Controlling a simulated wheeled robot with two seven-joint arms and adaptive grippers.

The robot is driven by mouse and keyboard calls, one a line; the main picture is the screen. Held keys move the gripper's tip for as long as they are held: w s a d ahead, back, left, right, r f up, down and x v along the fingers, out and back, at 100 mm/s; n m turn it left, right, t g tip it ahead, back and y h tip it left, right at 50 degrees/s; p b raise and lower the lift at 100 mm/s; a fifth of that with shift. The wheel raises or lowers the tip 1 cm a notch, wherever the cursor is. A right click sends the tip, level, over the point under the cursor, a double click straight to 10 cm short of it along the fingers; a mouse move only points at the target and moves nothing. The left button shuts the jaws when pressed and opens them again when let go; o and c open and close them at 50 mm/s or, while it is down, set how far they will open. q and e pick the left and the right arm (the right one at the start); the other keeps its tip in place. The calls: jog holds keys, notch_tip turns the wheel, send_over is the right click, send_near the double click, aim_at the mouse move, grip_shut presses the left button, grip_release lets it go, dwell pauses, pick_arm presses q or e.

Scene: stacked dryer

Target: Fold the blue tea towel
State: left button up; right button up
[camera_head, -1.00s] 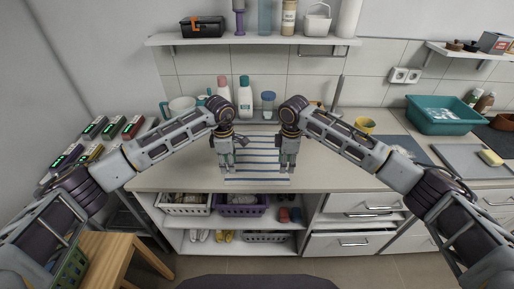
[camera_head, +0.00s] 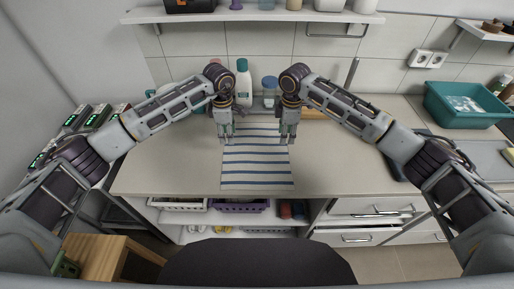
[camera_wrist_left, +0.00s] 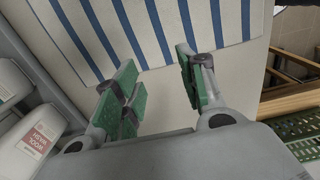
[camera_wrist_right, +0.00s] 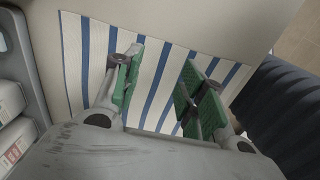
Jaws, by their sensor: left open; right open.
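The blue tea towel (camera_head: 256,168), white with blue stripes, lies spread out flat on the counter in the head view. My left gripper (camera_head: 226,139) is open and empty, pointing down by the towel's far left side. My right gripper (camera_head: 286,139) is open and empty, pointing down by its far right side. In the left wrist view the towel (camera_wrist_left: 150,30) lies beyond the open fingers, near its edge. In the right wrist view the towel (camera_wrist_right: 150,75) shows behind and between the open fingers. I cannot tell whether the fingertips touch the cloth.
The pale counter (camera_head: 160,170) is clear to the left and right of the towel. Bottles, including a white one (camera_head: 243,82), and a blue-lidded jar (camera_head: 269,90) stand behind the grippers. A teal tub (camera_head: 465,105) is at the right. A shelf (camera_head: 250,15) hangs above.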

aim_at(230, 152)
pick_arm(q)
jog(key=shift+s+r, duration=0.15)
jog(key=shift+s, duration=0.1)
pick_arm(e)
jog(key=shift+s+r, duration=0.15)
jog(key=shift+s, duration=0.1)
pick_arm(q)
jog(key=shift+w+f, duration=0.1)
jog(key=shift+f, duration=3.95)
pick_arm(e)
jog(key=shift+w+f, duration=0.1)
jog(key=shift+f, duration=3.95)
pick_arm(q)
jog(key=shift+f, duration=0.2)
pick_arm(e)
jog(key=shift+f, duration=0.2)
pick_arm(q)
jog(key=shift+f, duration=0.15)
grip_shut()
pick_arm(e)
jog(key=shift+f, duration=0.1)
grip_shut()
pick_arm(q)
jog(key=shift+r, duration=0.25)
pick_arm(e)
jog(key=shift+r, duration=0.25)
